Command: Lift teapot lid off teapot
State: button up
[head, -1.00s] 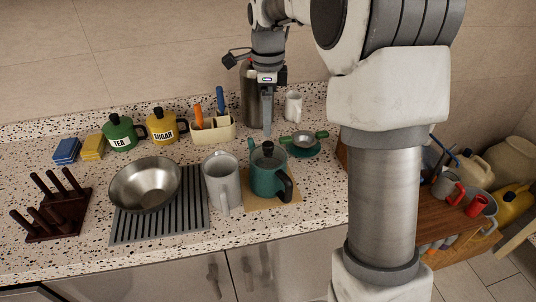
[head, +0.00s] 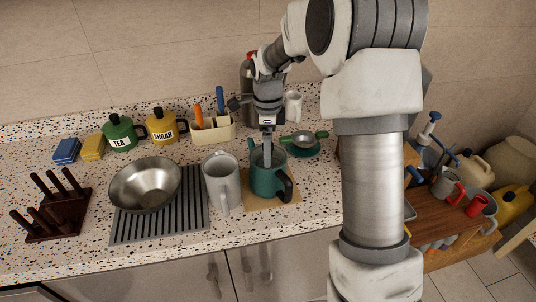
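The teal teapot (head: 264,184) stands upright on a tan mat (head: 287,196) near the counter's front, its black handle (head: 285,186) to the right. My gripper (head: 267,160) points straight down over the middle of the teapot's top. Its fingers cover the spot of the lid and dark knob, so these are mostly hidden. I cannot tell whether the fingertips touch the knob or whether they are closed on it.
A white pitcher (head: 222,179) stands close on the left, with a steel bowl (head: 146,184) on a ribbed drying mat (head: 160,226) beyond it. A small strainer (head: 303,139) on a green saucer and a utensil holder (head: 212,128) stand behind. A white mug (head: 293,106) is at the back.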

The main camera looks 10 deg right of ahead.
jog(key=shift+c, duration=0.2)
jog(key=c, duration=1.4)
jog(key=shift+s+f, duration=0.1)
grip_shut()
notch_tip(320, 180, up, 4)
jog(key=shift+r, duration=0.25)
jog(key=s+d+r, duration=0.6)
jog(key=s+d, duration=0.1)
jog(key=d, duration=0.2)
jog(key=shift+s+r+b, duration=0.15)
jog(key=shift+r+b, duration=0.25)
